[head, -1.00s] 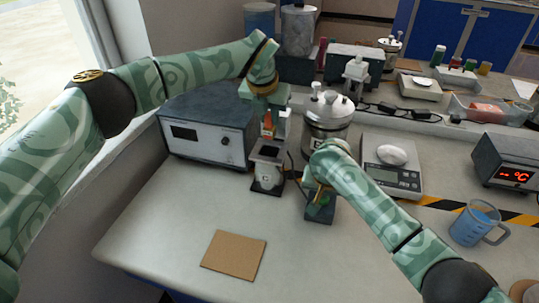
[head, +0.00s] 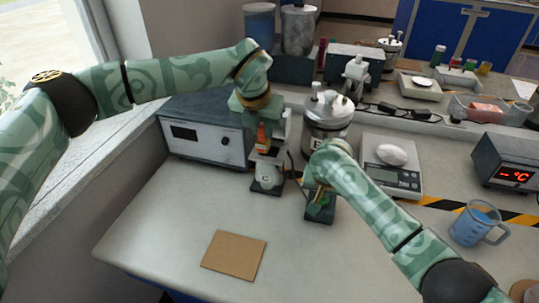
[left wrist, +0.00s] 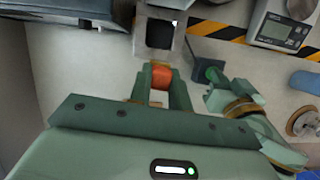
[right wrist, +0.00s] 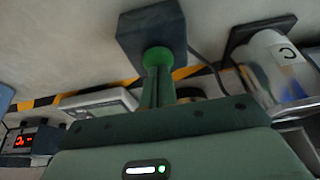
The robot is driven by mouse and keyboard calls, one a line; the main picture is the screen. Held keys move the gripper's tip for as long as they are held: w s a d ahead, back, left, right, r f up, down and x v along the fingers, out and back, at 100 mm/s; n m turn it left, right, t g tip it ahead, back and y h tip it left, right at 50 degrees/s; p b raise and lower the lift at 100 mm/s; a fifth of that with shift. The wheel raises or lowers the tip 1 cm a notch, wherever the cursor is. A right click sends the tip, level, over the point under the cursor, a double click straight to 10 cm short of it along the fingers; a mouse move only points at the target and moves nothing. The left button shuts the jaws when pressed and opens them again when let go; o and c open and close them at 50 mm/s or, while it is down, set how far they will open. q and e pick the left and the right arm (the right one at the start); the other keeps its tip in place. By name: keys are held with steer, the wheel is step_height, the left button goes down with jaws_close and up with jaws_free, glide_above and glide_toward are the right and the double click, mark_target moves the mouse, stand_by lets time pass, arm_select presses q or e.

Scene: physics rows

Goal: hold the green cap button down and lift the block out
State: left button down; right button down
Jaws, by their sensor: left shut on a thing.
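The orange block (head: 262,137) is in my left gripper (head: 261,128), which is shut on it. In the left wrist view the block (left wrist: 161,76) sits between the fingertips, apart from the holder's dark square opening (left wrist: 160,34). The holder marked C (head: 268,178) stands upright on the bench, just below the block in the head view. My right gripper (right wrist: 157,72) has its fingers together, tips at the green cap button (right wrist: 157,57) on a dark box (right wrist: 152,28). The box (head: 320,212) stands right of the holder. The fingers partly hide the button.
A brown square pad (head: 233,254) lies on the clear front of the bench. A grey instrument (head: 205,135) stands behind left, a metal canister (head: 328,115) behind the holder. A scale (head: 392,178) with a white object and a blue jug (head: 477,222) are to the right.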

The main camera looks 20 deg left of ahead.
arm_select(q)
steer(key=s, duration=0.5)
stand_by(0.4)
arm_select(e)
step_height(320, 180, up, 6)
stand_by(0.4)
stand_by(0.3)
